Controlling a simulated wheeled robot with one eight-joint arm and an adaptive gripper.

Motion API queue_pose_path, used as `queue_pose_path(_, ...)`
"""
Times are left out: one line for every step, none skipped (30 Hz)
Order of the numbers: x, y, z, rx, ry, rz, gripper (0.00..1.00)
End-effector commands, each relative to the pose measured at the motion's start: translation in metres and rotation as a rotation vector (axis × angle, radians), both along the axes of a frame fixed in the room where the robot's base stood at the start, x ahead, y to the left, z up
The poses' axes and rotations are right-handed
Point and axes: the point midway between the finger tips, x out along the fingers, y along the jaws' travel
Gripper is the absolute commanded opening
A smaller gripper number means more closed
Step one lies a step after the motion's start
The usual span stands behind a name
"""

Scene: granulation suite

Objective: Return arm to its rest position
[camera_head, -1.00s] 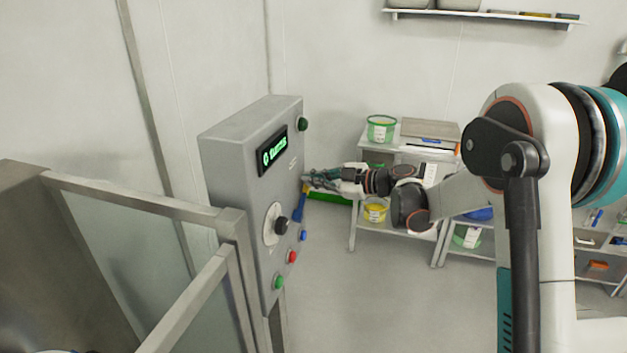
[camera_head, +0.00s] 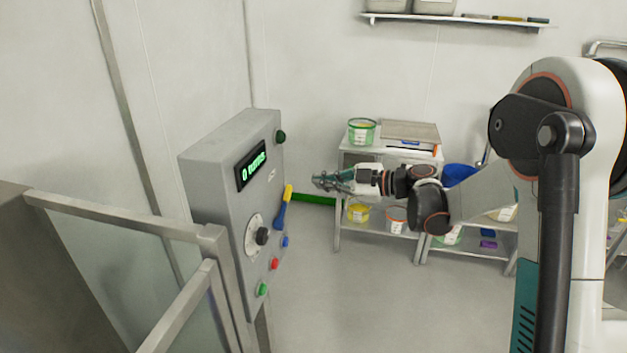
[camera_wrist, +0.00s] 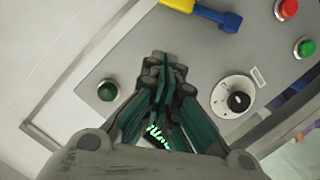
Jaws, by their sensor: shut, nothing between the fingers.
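My gripper (camera_head: 318,182) is shut and empty, at the end of my arm stretched left from the right side of the head view. It hangs in the air to the right of the grey control panel (camera_head: 200,175), apart from it. The panel has a lit green display (camera_head: 251,165), a black dial (camera_head: 262,236), a lever with a yellow grip and blue base (camera_head: 283,207), and several coloured buttons. In the wrist view my gripper (camera_wrist: 165,65) covers part of the panel face and most of the display.
A metal-framed glass guard (camera_head: 120,260) stands at the front left. Behind my arm are a shelf unit (camera_head: 338,200) with tubs and a scale (camera_head: 410,133), and a wall shelf (camera_head: 455,20). The floor (camera_head: 350,300) between the panel and my arm's base is clear.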

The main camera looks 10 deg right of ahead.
Motion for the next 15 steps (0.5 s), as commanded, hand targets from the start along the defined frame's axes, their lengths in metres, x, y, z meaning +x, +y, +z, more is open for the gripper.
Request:
queue_pose_path(-0.001, -0.001, 0.000, 0.000, 0.000, 0.000, 0.00)
queue_pose_path(-0.001, -0.001, 0.000, 0.000, 0.000, 0.000, 0.00)
queue_pose_path(-0.001, -0.001, 0.000, 0.000, 0.000, 0.000, 0.00)
queue_pose_path(-0.001, -0.001, 0.000, 0.000, 0.000, 0.001, 0.00)
queue_pose_path(-0.001, -0.001, 0.000, 0.000, 0.000, 0.001, 0.00)
queue_pose_path(-0.001, -0.001, 0.000, 0.000, 0.000, 0.001, 0.00)
queue_pose_path(-0.001, -0.001, 0.000, 0.000, 0.000, 0.001, 0.00)
queue_pose_path(-0.001, -0.001, 0.000, 0.000, 0.000, 0.001, 0.00)
queue_pose_path(-0.001, -0.001, 0.000, 0.000, 0.000, 0.001, 0.00)
queue_pose_path(-0.001, -0.001, 0.000, 0.001, 0.000, 0.001, 0.00)
queue_pose_path(-0.001, -0.001, 0.002, 0.002, -0.002, -0.002, 0.00)
queue_pose_path(0.000, -0.001, 0.005, 0.006, -0.009, -0.009, 0.00)
queue_pose_path(0.000, 0.000, 0.010, 0.012, -0.017, -0.017, 0.00)
queue_pose_path(0.001, 0.000, 0.017, 0.020, -0.030, -0.031, 0.00)
queue_pose_path(0.002, 0.000, 0.029, 0.038, -0.050, -0.056, 0.00)
